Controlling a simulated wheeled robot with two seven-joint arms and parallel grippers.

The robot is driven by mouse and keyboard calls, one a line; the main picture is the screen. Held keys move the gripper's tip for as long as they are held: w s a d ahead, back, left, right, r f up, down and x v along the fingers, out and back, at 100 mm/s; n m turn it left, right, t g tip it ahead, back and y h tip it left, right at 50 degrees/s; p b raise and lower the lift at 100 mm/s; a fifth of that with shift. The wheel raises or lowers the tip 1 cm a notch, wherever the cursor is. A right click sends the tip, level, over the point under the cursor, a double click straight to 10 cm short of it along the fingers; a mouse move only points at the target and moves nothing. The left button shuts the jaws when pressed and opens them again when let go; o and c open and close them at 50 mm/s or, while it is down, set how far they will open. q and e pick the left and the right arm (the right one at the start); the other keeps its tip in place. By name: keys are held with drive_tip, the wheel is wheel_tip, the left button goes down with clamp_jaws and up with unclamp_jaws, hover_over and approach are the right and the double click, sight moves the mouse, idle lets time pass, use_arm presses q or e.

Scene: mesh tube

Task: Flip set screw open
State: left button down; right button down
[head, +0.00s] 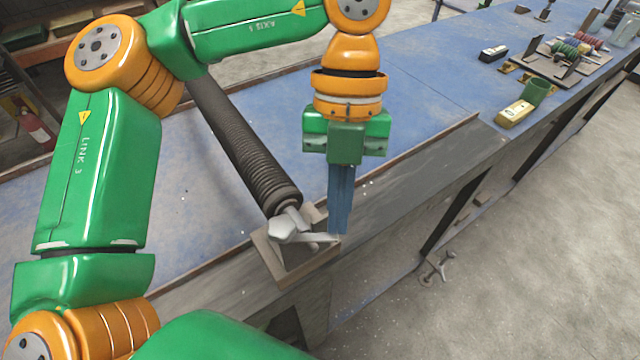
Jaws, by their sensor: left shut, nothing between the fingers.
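The set screw (287,228) is a pale grey metal piece with a flat lever reaching to the right. It sits at the near end of a dark ribbed tube (245,150), above a small grey-brown block (278,262) at the bench edge. My left gripper (338,232) points down with its blue fingers together and nothing between them. Its fingertips are at the right end of the lever; I cannot tell whether they touch it. My right gripper does not show.
The blue bench top (420,90) runs to the far right and is mostly clear. A green cup (536,90), a yellowish block (514,114), a small black-and-white box (494,52) and a board with colored coils (562,62) stand there. Concrete floor lies right of the bench.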

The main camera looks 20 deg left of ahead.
sight(327, 238)
use_arm(q)
drive_tip(key=shift+s+d+b, duration=0.5)
drive_tip(key=shift+s, duration=0.3)
drive_tip(key=s, duration=0.1)
drive_tip(key=b, duration=0.1)
drive_tip(key=s, duration=0.1)
drive_tip(key=shift+s+d+b, duration=0.25)
drive_tip(key=shift+s+b, duration=0.05)
drive_tip(key=shift+s, duration=0.05)
drive_tip(key=shift+w, duration=0.1)
idle(0.4)
drive_tip(key=shift+w+a, duration=0.25)
drive_tip(key=shift+a, duration=0.5)
